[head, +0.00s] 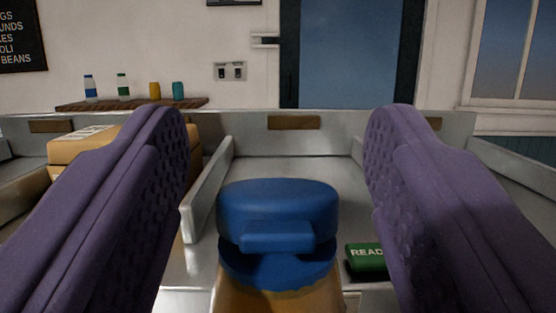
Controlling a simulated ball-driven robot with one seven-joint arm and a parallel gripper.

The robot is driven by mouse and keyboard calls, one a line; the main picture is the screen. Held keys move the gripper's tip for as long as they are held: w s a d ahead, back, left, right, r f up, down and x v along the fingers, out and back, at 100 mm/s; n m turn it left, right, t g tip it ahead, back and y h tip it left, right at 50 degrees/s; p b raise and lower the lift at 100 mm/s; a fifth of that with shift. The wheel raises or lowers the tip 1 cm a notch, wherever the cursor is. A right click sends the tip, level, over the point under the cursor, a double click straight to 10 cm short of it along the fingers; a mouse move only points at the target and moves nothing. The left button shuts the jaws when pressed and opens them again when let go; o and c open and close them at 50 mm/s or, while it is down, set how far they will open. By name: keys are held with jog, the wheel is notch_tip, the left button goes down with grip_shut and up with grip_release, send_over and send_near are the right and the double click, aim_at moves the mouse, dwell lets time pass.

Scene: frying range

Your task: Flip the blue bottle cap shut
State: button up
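A blue bottle cap (277,208) tops a yellow-orange bottle (275,301) at the bottom middle of the head view. The cap's lid has a front tab and sits just above a lower blue collar. A dark gap shows between lid and collar at the front. My gripper (279,140) is open, with one purple, dimpled finger on each side of the cap. Neither finger appears to touch the cap. Most of the bottle is below the picture.
A green block marked "READ" (366,257) lies right of the bottle, partly behind the right finger. A cardboard box (82,150) stands at left. Metal dividers (207,188) form bays behind the cap. A wall shelf (130,104) holds several small bottles.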

aim_at(281, 214)
jog(key=shift+r, duration=0.2)
dwell(0.4)
jog(key=shift+r+p, duration=0.3)
jog(key=shift+r, duration=0.1)
jog(key=r+p, duration=0.2)
jog(key=r, duration=0.1)
jog(key=shift+s+r, duration=0.15)
jog(key=shift+s, duration=0.05)
jog(key=s+d+p, duration=0.7)
jog(key=s+p, duration=0.7)
jog(key=p, duration=0.3)
jog(key=shift+d+r, duration=0.2)
jog(key=shift+r, duration=0.1)
jog(key=shift+w, duration=0.1)
